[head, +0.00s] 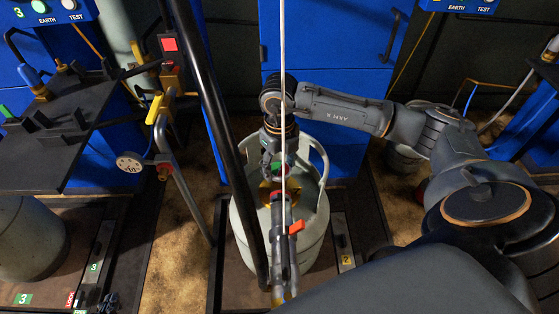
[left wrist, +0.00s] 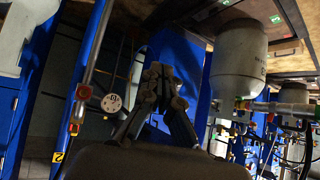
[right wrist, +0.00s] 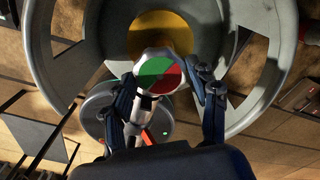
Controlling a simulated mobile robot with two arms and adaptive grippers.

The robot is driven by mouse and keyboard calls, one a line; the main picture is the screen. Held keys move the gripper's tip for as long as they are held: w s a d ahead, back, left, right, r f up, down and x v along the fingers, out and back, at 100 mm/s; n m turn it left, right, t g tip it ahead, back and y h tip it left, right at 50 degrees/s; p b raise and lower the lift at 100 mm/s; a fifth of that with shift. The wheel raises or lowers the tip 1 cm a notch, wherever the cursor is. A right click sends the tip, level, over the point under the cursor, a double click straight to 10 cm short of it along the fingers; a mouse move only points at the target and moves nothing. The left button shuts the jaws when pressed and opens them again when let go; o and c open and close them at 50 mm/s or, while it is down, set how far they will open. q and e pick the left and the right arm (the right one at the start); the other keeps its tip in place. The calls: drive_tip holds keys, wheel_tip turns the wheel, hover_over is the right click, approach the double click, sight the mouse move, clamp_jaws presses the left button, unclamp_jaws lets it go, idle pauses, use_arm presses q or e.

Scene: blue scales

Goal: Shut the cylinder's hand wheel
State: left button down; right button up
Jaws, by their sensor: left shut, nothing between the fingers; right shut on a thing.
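The grey cylinder (head: 243,235) stands upright on a scale in the middle of the head view, inside a pale collar. Its hand wheel (right wrist: 158,70), a small green and red disc, shows in the right wrist view. A bit of the wheel's green (head: 277,168) shows in the head view. My right gripper (right wrist: 163,85) has its fingers on either side of the wheel and is shut on it. In the head view my right gripper (head: 271,155) reaches down inside the collar. My left gripper (left wrist: 162,75) is shut and empty in the left wrist view; I cannot make it out in the head view.
A black post (head: 225,130) and a thin white line (head: 283,70) cross in front of the cylinder. A filling tool with an orange-red lever (head: 296,228) hangs before it. A round gauge (head: 130,162) and dark table (head: 75,145) stand at left. Blue cabinets (head: 330,35) are behind.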

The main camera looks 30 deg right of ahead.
drive_tip(key=m+p, duration=0.2)
drive_tip(key=m, duration=0.3)
drive_tip(key=shift+r+m, duration=0.1)
drive_tip(key=shift+m, duration=0.2)
use_arm(q)
drive_tip(key=s+a+f+g+y+p, duration=0.1)
drive_tip(key=s+a+f+g+p, duration=0.15)
drive_tip(key=s+g, duration=0.55)
use_arm(e)
drive_tip(key=m, duration=0.3)
drive_tip(key=shift+m, duration=0.3)
drive_tip(key=m+p, duration=0.1)
drive_tip(key=m, duration=0.2)
drive_tip(key=shift+m+p, duration=0.4)
use_arm(q)
wheel_tip(320, 180, down, 9)
drive_tip(key=t, duration=0.1)
drive_tip(key=shift+s+a+t, duration=0.2)
drive_tip(key=shift+s+t, duration=0.05)
drive_tip(key=shift+t, duration=0.05)
use_arm(e)
drive_tip(key=shift+m, duration=0.3)
drive_tip(key=o, duration=1.2)
drive_tip(key=shift+c, duration=0.2)
